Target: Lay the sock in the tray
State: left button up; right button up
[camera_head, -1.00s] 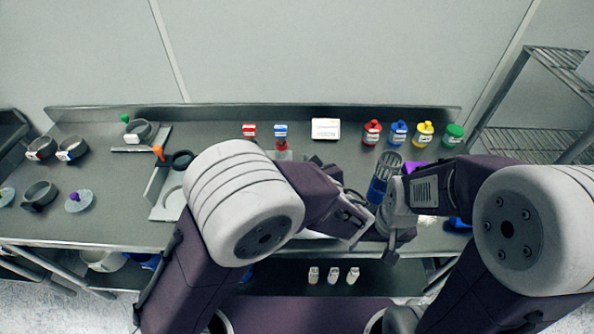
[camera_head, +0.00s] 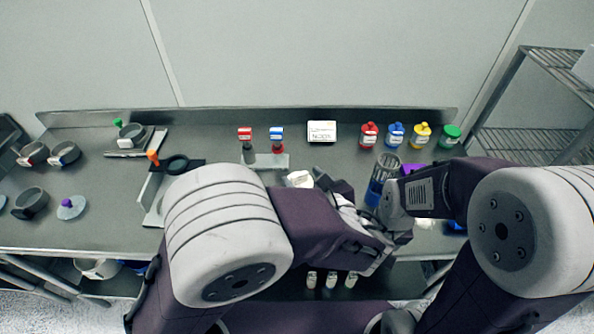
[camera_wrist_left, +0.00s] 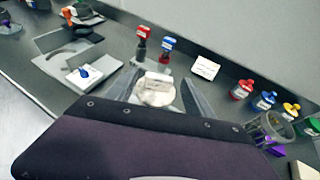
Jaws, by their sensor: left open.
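I cannot pick out a sock with certainty. A white, rounded thing (camera_head: 299,179) stands on the bench just ahead of my left gripper (camera_head: 322,188). In the left wrist view the white thing (camera_wrist_left: 157,91) shows between the two spread fingers of my left gripper (camera_wrist_left: 160,84), which is open; whether they touch it I cannot tell. No tray is clearly identifiable; a pale flat plate with a blue-knobbed white piece (camera_wrist_left: 92,76) lies to the left in the wrist view. My right gripper (camera_head: 396,212) is mostly hidden near a clear cylinder with a blue band.
Red and blue stamp-like items (camera_head: 245,134) and a white labelled box (camera_head: 321,131) stand behind. Several colour-capped jars (camera_head: 396,134) line the back right. The clear cylinder (camera_head: 384,172) is near my right arm. Grey rings (camera_head: 30,203) are at left.

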pick_arm(q)
jog(key=v, duration=0.6)
jog(key=shift+w, duration=0.1)
